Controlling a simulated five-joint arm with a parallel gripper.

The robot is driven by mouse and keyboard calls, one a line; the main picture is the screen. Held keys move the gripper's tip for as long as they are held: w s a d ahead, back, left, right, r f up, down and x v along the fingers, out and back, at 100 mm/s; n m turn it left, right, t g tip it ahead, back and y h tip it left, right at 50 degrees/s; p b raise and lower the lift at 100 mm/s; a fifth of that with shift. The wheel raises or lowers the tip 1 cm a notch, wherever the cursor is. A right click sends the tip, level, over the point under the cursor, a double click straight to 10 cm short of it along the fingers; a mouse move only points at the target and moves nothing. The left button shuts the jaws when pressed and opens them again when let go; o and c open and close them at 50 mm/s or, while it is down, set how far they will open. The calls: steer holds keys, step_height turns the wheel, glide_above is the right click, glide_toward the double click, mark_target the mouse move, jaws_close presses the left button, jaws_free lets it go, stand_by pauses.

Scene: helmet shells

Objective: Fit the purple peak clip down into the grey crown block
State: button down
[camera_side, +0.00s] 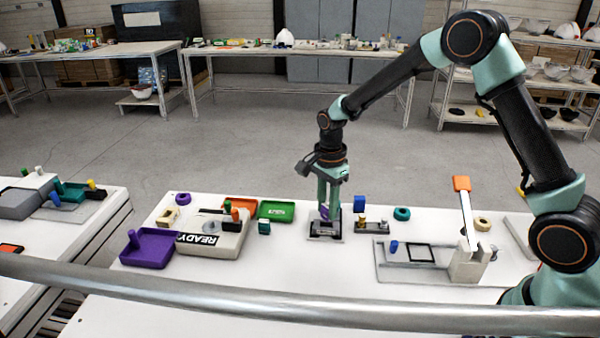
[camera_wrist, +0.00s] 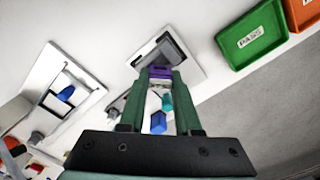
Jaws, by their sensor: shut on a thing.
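The purple peak clip (camera_wrist: 159,73) is between the fingertips of my gripper (camera_wrist: 160,78) in the wrist view, and the fingers are shut on it. In the side view my gripper (camera_side: 328,208) points straight down over the grey crown block (camera_side: 325,227), with a bit of the purple clip (camera_side: 324,213) showing between the fingers. The grey crown block also shows in the wrist view (camera_wrist: 172,50), just beyond the clip. The clip is at or just above the block; I cannot tell whether it has entered it. The fingers hide part of the clip and block.
A small stand with pegs (camera_side: 372,227) and a blue block (camera_side: 359,203) are close on the right. A green PASS tray (camera_side: 277,210), an orange tray (camera_side: 240,204) and a READY box (camera_side: 212,238) are left. A lever fixture (camera_side: 466,262) stands at right.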

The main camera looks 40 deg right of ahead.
step_height(320, 180, up, 18)
steer(key=n, duration=0.9)
glide_above(327, 205)
step_height(327, 205, down, 13)
steer(key=shift+s+r, duration=0.1)
steer(key=shift+f, duration=2.9)
steer(key=shift+f, duration=1.05)
steer(key=c, duration=0.5)
jaws_free()
steer(key=shift+r, duration=0.1)
